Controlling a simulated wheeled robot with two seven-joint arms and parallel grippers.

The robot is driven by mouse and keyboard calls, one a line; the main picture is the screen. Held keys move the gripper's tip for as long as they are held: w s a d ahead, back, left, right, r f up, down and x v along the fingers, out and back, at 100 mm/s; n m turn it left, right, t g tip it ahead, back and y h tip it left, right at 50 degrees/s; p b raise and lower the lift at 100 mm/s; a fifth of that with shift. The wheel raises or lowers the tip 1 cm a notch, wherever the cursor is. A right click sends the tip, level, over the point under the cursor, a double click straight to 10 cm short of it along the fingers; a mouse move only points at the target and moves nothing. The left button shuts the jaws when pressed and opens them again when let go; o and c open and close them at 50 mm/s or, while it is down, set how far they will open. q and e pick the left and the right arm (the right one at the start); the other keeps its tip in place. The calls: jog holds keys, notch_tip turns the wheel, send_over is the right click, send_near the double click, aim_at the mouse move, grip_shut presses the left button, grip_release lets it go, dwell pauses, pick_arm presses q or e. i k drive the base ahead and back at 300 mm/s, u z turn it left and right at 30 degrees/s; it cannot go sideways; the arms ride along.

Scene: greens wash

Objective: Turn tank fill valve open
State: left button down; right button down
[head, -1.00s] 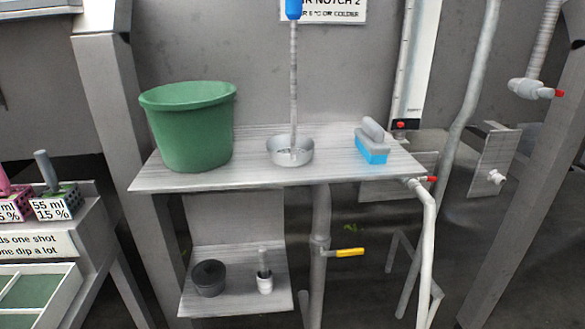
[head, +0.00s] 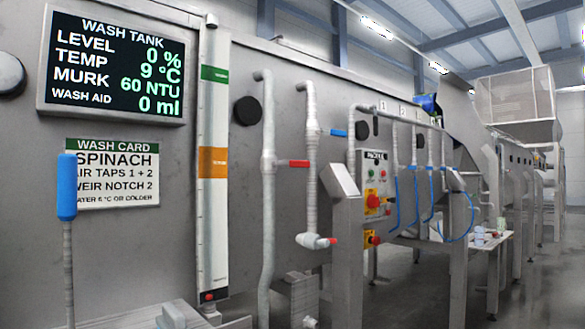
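The wash tank display (head: 115,65) at upper left reads level 0 %, temp 9 °C, murk 60 NTU, wash aid 0 ml. Right of it, a grey vertical pipe (head: 268,210) carries a red lever (head: 298,163) that points sideways to the right. I see no label telling which is the tank fill valve. Neither gripper is in view.
A level gauge strip (head: 214,160) and a wash card (head: 112,174) are on the tank wall. A blue-handled rod (head: 67,200) stands at left. A control box (head: 374,190) on a post is right of the pipes. Open floor (head: 415,290) lies at right.

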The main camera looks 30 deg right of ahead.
aim_at(280, 163)
jog(key=z, duration=2.2)
jog(key=i, duration=4.2)
jog(key=u, duration=5.05)
